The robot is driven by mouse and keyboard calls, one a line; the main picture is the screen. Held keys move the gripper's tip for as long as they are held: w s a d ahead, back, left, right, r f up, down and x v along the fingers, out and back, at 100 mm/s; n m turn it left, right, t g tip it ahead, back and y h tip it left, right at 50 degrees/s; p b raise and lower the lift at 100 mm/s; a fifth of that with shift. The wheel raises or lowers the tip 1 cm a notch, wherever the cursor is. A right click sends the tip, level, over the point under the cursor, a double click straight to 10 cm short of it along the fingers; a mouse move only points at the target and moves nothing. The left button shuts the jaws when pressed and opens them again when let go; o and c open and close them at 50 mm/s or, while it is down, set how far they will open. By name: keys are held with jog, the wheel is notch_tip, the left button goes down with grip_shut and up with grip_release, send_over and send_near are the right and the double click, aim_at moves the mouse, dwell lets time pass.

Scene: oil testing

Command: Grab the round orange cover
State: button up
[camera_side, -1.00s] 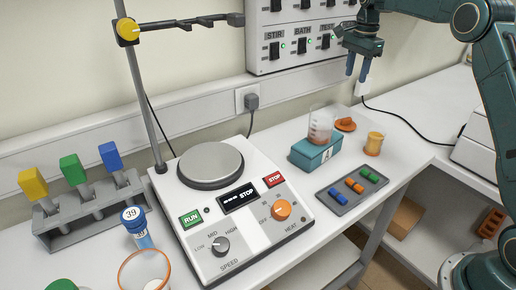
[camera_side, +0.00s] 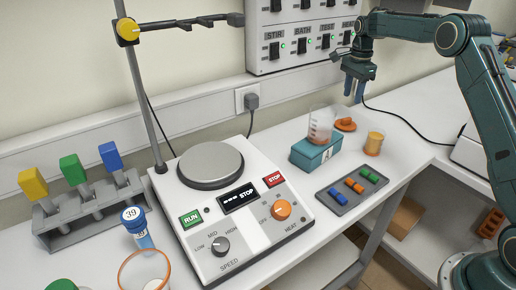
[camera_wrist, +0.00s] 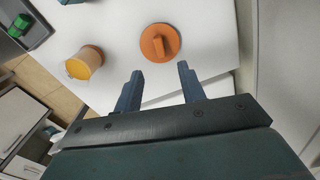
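The round orange cover (camera_side: 345,124) lies flat on the white bench, behind and right of the glass beaker in the side view. In the wrist view the cover (camera_wrist: 160,43) is a disc with a raised bar across its middle. It lies ahead of the fingertips, roughly centred between them. My gripper (camera_side: 354,98) points down above the bench, over the area of the cover. In the wrist view its two blue fingers (camera_wrist: 160,68) are apart with nothing between them.
A yellow jar with an orange base (camera_side: 373,143) stands right of the cover, near the bench edge. The beaker (camera_side: 321,123) stands on a teal block (camera_side: 316,153) to the left. A grey tray (camera_side: 340,202) holds coloured pieces in front. A black cable (camera_side: 402,119) runs behind.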

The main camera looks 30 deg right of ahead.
aim_at(347, 118)
jog(key=shift+f, duration=1.8)
jog(key=shift+a+f, duration=0.15)
jog(key=shift+f, duration=2.45)
grip_shut()
